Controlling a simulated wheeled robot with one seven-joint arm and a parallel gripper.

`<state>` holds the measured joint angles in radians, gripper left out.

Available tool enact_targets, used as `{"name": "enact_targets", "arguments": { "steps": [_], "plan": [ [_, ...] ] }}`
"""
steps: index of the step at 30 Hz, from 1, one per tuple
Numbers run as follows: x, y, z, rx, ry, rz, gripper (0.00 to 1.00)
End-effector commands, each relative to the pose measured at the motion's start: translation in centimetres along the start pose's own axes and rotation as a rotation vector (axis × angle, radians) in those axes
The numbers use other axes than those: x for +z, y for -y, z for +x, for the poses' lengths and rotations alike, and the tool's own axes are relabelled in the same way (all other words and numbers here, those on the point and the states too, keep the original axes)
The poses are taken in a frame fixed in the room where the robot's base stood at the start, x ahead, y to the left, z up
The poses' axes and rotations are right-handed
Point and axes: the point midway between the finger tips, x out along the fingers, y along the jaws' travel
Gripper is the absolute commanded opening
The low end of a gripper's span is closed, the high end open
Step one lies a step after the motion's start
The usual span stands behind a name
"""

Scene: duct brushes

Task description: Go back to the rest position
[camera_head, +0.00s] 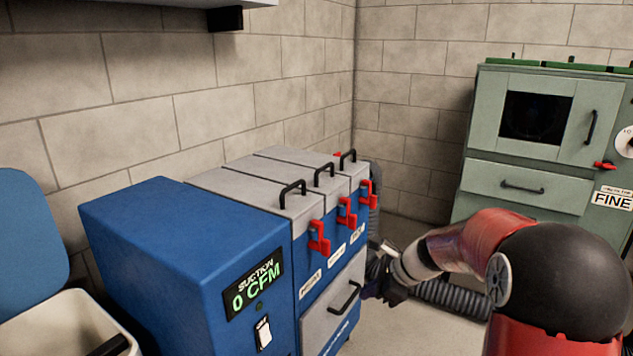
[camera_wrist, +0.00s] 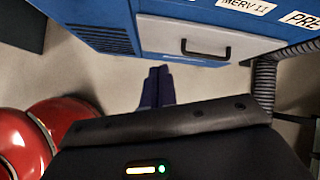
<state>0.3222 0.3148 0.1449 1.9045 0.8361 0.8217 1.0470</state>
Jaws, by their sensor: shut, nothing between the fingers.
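My gripper (camera_head: 374,291) is in front of the blue suction cabinet's lower grey drawer, close to its black handle (camera_head: 345,297). In the wrist view the fingers of my gripper (camera_wrist: 158,72) are together, with nothing between them. They point toward the floor and the cabinet base, below the grey drawer (camera_wrist: 200,42). I cannot tell from the head view whether the gripper touches the drawer front. My red arm reaches in from the lower right.
The blue cabinet (camera_head: 180,260) reads 0 CFM and has three grey lids with black handles and red latches. A ribbed grey hose (camera_head: 450,298) lies behind my arm. A green cabinet (camera_head: 525,190) stands at the right. A pale bin (camera_head: 50,330) is at lower left.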

Motion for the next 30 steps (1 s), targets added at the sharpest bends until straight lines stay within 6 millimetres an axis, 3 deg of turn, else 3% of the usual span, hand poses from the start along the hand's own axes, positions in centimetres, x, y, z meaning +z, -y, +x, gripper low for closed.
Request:
{"name": "enact_targets", "arguments": {
  "steps": [3, 8, 13, 18, 24, 30],
  "plan": [
    [2.6, -4.2, -3.9, 0.018, -0.089, -0.325, 0.00],
    [4.1, -9.9, -8.3, 0.064, -0.210, -0.749, 0.00],
    [4.1, -16.0, -12.6, 0.130, -0.337, -1.177, 0.00],
    [2.8, -21.2, -15.8, 0.210, -0.458, -1.552, 0.00],
    [1.1, -24.5, -17.7, 0.286, -0.549, -1.817, 0.00],
    [0.6, -25.1, -18.1, 0.307, -0.571, -1.875, 0.00]
  ]
}}
